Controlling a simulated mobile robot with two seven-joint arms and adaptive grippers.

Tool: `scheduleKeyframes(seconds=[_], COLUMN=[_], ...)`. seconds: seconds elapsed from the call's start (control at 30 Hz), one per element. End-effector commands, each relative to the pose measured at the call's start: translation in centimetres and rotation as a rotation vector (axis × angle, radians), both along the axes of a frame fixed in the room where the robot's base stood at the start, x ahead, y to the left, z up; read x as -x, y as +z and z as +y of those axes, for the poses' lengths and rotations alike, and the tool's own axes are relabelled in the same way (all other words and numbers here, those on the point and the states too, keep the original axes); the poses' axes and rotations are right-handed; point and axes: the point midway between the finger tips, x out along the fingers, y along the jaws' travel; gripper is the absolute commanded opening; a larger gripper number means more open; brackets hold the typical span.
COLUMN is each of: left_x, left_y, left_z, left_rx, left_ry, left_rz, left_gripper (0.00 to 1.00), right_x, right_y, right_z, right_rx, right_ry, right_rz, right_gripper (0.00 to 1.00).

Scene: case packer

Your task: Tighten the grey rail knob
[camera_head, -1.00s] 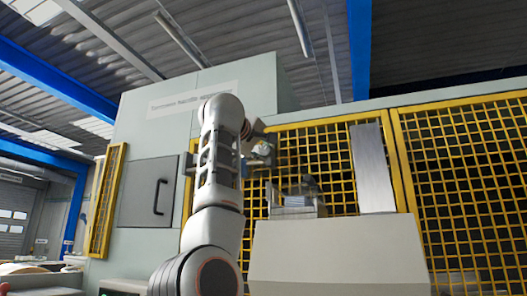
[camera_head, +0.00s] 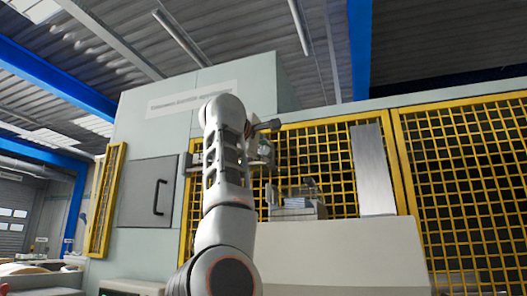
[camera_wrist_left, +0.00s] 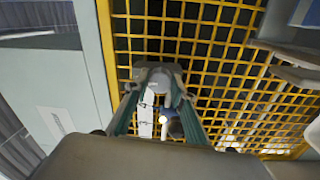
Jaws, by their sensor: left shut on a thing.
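The grey rail knob (camera_wrist_left: 158,77) shows in the left wrist view, between the tips of my left gripper (camera_wrist_left: 157,72). Both fingers touch its sides and are shut on it. Part of the knob is hidden by the fingers. Below it in that view is a pale strip with dark marks (camera_wrist_left: 145,118). In the head view my left arm rises in front of the cabinet, and its gripper (camera_head: 256,147) is at the guard's left end. My arm largely covers the gripper there, and the knob cannot be made out. My right gripper is not in view.
Yellow mesh guards (camera_head: 465,170) stand behind and to the right. A grey upright plate (camera_head: 372,168) stands in front of the mesh. A pale sloped housing (camera_head: 340,255) is right of my arm, with a small stack (camera_head: 298,208) behind it. A cabinet door with a handle (camera_head: 160,197) is at left.

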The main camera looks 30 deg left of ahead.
Motion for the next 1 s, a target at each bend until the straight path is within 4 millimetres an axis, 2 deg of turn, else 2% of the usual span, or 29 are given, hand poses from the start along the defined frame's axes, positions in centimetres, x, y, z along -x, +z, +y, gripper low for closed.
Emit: scheduleKeyframes(seconds=[0.23,0.27,0.3,0.7,0.87,1.0], left_x=[0.1,0.1,0.1,0.3,1.6,3.5], left_y=[0.1,0.1,0.1,0.1,0.1,0.0], left_z=[0.0,0.0,0.0,-0.1,-0.5,-1.0], left_rx=[0.001,0.001,0.001,0.000,0.000,0.000], left_ry=[0.000,0.000,0.001,0.000,-0.001,-0.002], left_rz=[-0.003,-0.003,-0.003,-0.002,-0.003,-0.005], left_gripper=[0.03,0.32,0.41,0.41,0.41,0.41], right_x=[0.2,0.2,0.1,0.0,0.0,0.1], right_y=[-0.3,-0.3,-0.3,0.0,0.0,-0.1], right_z=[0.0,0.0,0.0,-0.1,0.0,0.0], right_rx=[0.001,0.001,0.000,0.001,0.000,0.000], right_ry=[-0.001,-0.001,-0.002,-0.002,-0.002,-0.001], right_rz=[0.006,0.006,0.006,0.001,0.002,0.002], right_gripper=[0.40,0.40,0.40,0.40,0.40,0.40])
